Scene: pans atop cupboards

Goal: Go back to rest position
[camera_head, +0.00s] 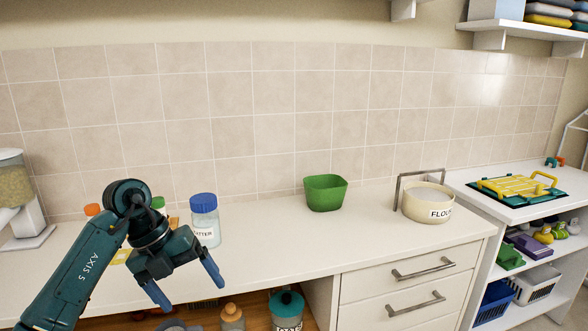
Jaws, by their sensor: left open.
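My left gripper (187,285) is in the lower left of the head view. Its dark teal arm comes up from the bottom left edge, bends over and points down. The two blue fingers are spread apart with nothing between them. The gripper hangs in front of the counter's front edge, above the open shelf below. My right gripper is not in view.
On the white counter (285,240) stand a blue-lidded jar (205,227), a green bowl (325,194) and a cream flour pot (428,203). Bottles (232,318) stand in the open shelf below. Drawers (415,285) are at right. The counter's middle is clear.

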